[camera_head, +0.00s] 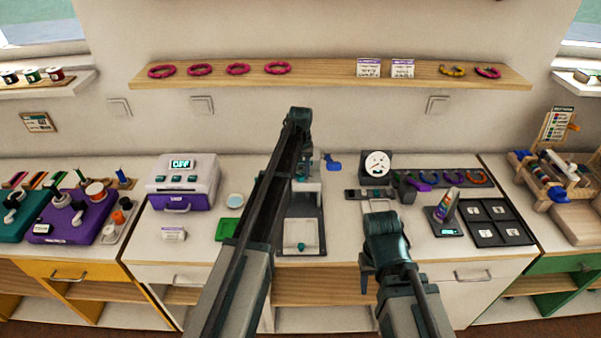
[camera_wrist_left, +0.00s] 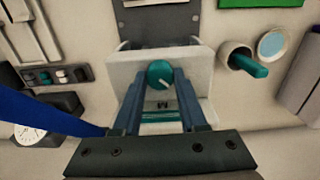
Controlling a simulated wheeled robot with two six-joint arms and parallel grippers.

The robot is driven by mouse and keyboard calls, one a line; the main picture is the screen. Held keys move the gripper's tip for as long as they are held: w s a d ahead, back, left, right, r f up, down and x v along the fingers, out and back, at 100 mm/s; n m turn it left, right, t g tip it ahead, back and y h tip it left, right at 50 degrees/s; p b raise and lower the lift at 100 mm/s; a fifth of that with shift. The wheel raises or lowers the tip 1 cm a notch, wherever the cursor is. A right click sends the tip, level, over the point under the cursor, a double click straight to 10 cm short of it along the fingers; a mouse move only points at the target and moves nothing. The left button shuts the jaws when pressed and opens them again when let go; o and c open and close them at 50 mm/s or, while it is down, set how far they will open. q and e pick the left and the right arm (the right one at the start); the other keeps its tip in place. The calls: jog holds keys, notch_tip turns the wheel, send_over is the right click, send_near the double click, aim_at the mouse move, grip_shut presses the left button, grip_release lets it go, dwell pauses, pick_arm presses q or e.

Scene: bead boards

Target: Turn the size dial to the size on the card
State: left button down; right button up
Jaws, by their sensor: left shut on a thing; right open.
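The size dial (camera_wrist_left: 160,74) is a round teal knob with a white pointer line on a pale block (camera_wrist_left: 195,62). My left gripper (camera_wrist_left: 160,88) is shut on this knob in the left wrist view, one finger on each side. A dark letter, M or W, shows on the block below the knob. In the head view, my left arm partly hides the machine (camera_head: 309,212) and the gripper. A small card (camera_head: 173,233) stands on the left counter; its print is too small to read. My right gripper (camera_head: 368,272) is open and empty near the counter's front, partly hidden by its arm.
A purple and white machine (camera_head: 180,200) reading OFF stands left, beside a green mat (camera_head: 229,229). In the left wrist view, a cup (camera_wrist_left: 235,56) holds a teal piece. A round gauge (camera_head: 377,163) and a black tray (camera_head: 495,225) stand right.

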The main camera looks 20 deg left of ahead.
aim_at(300, 175)
pick_arm(q)
jog(key=shift+c, duration=2.2)
grip_release()
jog(key=shift+r, duration=0.1)
notch_tip(300, 175, up, 14)
jog(key=p, duration=1.3)
jog(key=shift+p, duration=0.4)
jog(key=shift+f, duration=0.2)
